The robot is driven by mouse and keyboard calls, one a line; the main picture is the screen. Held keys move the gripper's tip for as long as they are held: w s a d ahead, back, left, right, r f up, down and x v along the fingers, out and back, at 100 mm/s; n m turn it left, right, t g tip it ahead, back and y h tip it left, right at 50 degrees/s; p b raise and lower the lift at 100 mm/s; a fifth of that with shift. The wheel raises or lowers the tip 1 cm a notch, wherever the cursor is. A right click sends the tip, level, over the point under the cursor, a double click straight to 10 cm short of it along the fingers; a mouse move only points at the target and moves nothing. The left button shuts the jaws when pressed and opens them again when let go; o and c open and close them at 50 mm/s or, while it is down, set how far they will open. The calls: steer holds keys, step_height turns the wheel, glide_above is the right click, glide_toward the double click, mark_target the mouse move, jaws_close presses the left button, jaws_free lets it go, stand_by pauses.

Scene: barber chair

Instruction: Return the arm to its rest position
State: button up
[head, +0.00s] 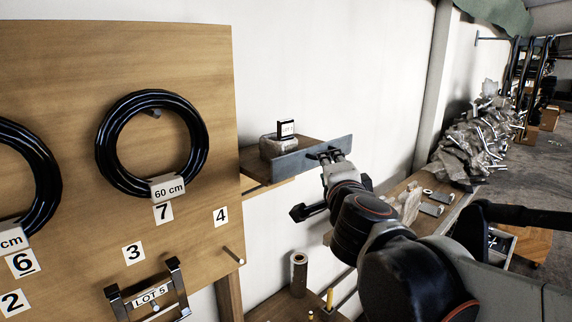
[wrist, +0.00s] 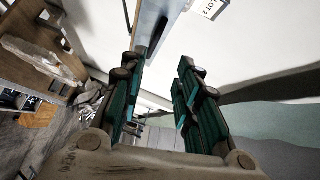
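My arm reaches from the lower right of the head view up to a small wall shelf. My gripper (head: 328,156) is at the right end of the shelf's grey front plate (head: 305,158). I cannot tell whether it touches the plate. In the wrist view the gripper (wrist: 158,72) shows two teal-padded fingers standing apart, with only wall and background between them. The grey plate (wrist: 150,22) runs past the left fingertip there. The gripper holds nothing that I can see.
A wooden board (head: 60,75) with black coils (head: 152,100) stands at left. A grey block (head: 276,146) with a small labelled stand sits on the shelf. A tube (head: 298,272) stands below. A cluttered bench (head: 440,195) lies right of the arm.

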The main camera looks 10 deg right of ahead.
steer(key=s+a+f+n+g+y+b, duration=0.2)
steer(key=s+a+f+n+y+b, duration=0.25)
steer(key=f+n+b, duration=0.4)
steer(key=s+a+f+n+g+y+b, duration=0.1)
steer(key=s+a+f+n+y+b, duration=0.35)
steer(key=f, duration=0.75)
steer(key=s+d+f+n+g+h+b, duration=0.2)
steer(key=s+d+f, duration=0.4)
steer(key=f, duration=0.5)
steer(key=s+d+f+n+g+h+b, duration=0.2)
steer(key=s+d+f+g+h+b, duration=0.2)
steer(key=f, duration=0.8)
steer(key=s+d+h+b, duration=0.1)
steer(key=s+d+b, duration=0.1)
steer(key=shift+g+b, duration=0.35)
steer(key=shift+g, duration=0.05)
steer(key=shift+s, duration=0.1)
